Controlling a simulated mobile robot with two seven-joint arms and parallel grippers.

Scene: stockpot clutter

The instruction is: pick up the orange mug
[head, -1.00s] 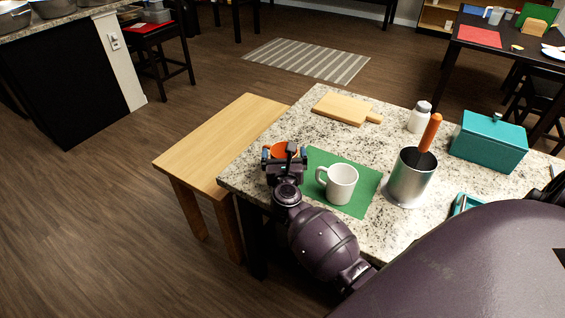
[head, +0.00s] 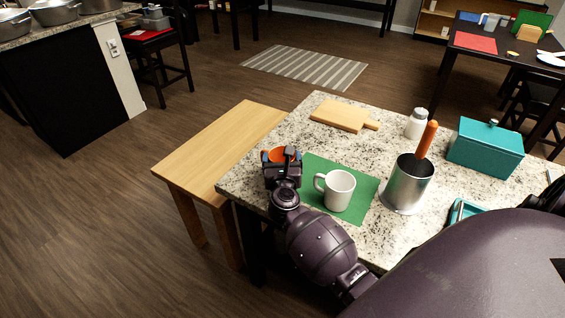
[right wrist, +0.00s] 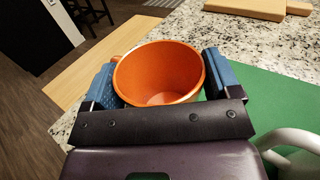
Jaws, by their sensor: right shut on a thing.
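The orange mug (right wrist: 160,72) is between the blue finger pads of my right gripper (right wrist: 158,80) in the right wrist view, with its open top facing the camera and its handle at the left. In the head view only part of the orange mug (head: 279,153) shows behind my right gripper (head: 281,158), at the left corner of the counter. The right gripper is shut on the mug. Whether the mug touches the counter is hidden. My left gripper is not in view.
A white mug (head: 340,191) stands on a green mat (head: 357,213) just right of the gripper. A metal canister (head: 407,188) with an orange-handled tool, a white bottle (head: 416,124), a cutting board (head: 340,114) and a teal box (head: 484,150) stand on the counter. A wooden bench (head: 225,140) is at the left.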

